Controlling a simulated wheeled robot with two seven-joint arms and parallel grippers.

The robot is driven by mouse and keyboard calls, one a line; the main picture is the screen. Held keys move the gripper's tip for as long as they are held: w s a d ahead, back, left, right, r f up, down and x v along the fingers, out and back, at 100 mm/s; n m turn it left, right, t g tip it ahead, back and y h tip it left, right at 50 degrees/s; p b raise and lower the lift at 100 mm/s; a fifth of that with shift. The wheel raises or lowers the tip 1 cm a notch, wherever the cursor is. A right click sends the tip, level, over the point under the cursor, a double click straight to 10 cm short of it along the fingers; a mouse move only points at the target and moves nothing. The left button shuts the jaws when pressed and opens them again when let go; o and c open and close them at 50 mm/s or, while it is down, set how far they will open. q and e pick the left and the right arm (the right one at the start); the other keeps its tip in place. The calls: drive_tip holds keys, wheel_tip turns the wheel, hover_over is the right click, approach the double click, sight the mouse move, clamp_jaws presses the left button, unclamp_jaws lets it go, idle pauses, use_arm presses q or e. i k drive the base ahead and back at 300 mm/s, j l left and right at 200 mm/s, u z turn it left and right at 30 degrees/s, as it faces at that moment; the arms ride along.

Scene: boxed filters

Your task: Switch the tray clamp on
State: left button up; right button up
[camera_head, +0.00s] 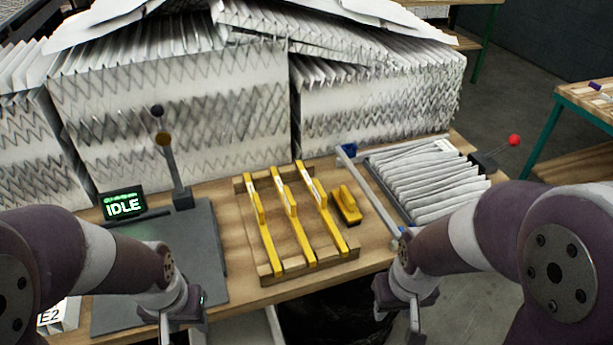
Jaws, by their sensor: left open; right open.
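A pleated filter (428,180) lies in a dark tray (385,193) at the right of the wooden bench. A grey bar (368,188) with a blue end runs along the tray's left side. A lever with a red ball knob (514,140) sticks out at the tray's far right corner, tilted to the right. I cannot tell for sure which of these parts is the clamp. My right gripper (409,318) is open in front of the bench, nearer than the tray. Both touch nothing that I can see; their fingertips are partly cut off.
A wooden rack (264,270) holds several yellow tools, with a yellow brush-like block (346,206) beside it. Large pleated filter stacks (180,110) fill the back.

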sight(515, 140)
drive_tip(key=z, duration=1.4)
